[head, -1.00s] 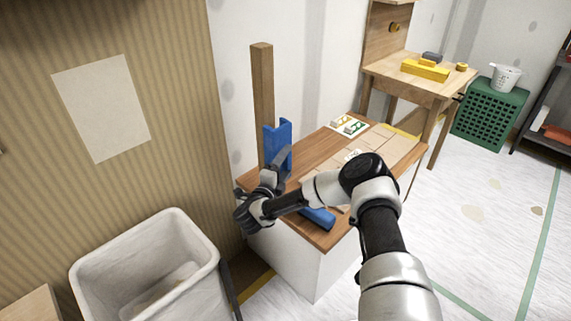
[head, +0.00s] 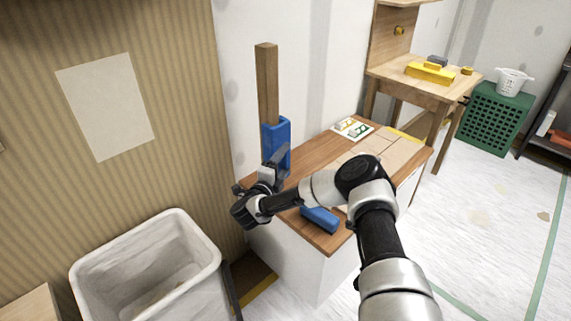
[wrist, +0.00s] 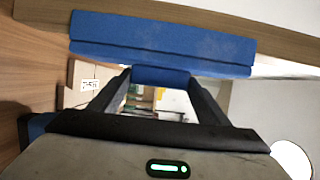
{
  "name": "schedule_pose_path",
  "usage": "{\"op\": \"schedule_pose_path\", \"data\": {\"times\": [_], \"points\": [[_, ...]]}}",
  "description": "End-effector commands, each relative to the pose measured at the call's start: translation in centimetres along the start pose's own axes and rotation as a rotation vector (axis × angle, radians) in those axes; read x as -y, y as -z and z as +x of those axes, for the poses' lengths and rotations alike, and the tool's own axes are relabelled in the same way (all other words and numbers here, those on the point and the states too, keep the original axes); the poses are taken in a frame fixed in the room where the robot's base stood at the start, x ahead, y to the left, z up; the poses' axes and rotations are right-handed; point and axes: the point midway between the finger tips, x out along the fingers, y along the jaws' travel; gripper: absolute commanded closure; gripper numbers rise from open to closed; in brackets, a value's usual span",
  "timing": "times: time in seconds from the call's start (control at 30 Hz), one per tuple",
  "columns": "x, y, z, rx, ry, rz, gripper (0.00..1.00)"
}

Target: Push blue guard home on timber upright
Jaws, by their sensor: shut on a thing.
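The timber upright (head: 266,83) stands at the back left corner of the wooden-topped bench, against the wall. The blue guard (head: 279,135) is upright against it in the head view, covering its lower part. In the wrist view the blue guard (wrist: 160,40) lies along the timber upright (wrist: 200,14), which shows past its far edge. My gripper (head: 277,158) is shut on the guard. In the wrist view, my gripper's fingertips (wrist: 160,78) close on a blue ridge of the guard. How closely the guard seats on the timber cannot be told.
A second blue piece (head: 320,219) lies at the bench's front edge, beside my arm. The bench top (head: 315,153) also carries cards (head: 352,128) and pale sheets. A white bin (head: 145,262) stands at the lower left. Open floor lies to the right.

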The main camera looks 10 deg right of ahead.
Motion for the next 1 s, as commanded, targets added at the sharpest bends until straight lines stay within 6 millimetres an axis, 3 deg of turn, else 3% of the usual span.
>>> {"op": "schedule_pose_path", "data": {"times": [0.93, 0.97, 1.0], "points": [[0.0, -2.2, 0.9, 0.000, 0.002, 0.000, 0.53], [0.1, -2.2, 0.9, 0.000, 0.002, 0.000, 0.27], [0.1, -2.2, 0.9, 0.000, 0.002, 0.000, 0.20]]}}
